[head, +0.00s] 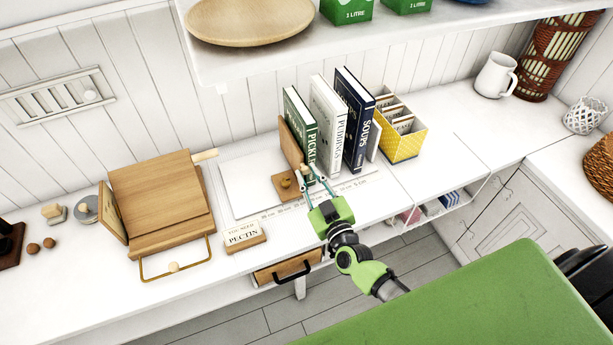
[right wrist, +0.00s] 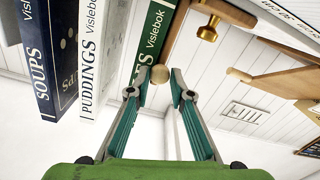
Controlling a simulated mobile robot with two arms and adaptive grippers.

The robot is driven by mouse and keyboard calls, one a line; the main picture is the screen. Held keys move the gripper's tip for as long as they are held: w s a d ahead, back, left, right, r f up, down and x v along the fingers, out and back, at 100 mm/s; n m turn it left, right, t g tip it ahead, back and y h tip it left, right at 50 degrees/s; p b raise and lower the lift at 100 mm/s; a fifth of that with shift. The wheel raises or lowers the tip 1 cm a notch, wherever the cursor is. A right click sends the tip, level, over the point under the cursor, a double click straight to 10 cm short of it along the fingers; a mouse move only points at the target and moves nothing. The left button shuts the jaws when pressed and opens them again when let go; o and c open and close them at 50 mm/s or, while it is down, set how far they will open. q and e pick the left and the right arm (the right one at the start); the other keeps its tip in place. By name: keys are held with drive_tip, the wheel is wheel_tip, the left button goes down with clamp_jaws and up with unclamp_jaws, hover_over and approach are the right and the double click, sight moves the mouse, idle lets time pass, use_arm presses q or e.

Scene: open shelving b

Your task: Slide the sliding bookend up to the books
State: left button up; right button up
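The sliding bookend has a wooden upright (head: 289,147) and a flat base with a brass knob (head: 286,183). It stands just left of the books; I cannot tell whether it touches them. The books stand upright: green PICKLES (head: 304,128), white PUDDINGS (head: 327,125) and navy SOUPS (head: 354,120). My right gripper (head: 312,180) is at the bookend's front edge. In the right wrist view, its open fingers (right wrist: 160,82) are on either side of a round wooden ball (right wrist: 159,74) on the bookend, with small gaps showing. My left gripper is not in view.
A yellow card box (head: 402,142) stands right of the books. A PECTIN block (head: 243,237) and a wooden stand (head: 165,200) are to the left. A white sheet (head: 246,188) lies flat left of the bookend. A shelf (head: 300,50) hangs above the counter.

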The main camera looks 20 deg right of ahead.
drive_tip(key=shift+o, duration=0.8)
drive_tip(key=shift+s, duration=0.1)
drive_tip(key=s, duration=1.1)
drive_tip(key=shift+s+d, duration=0.2)
drive_tip(key=shift+s, duration=0.2)
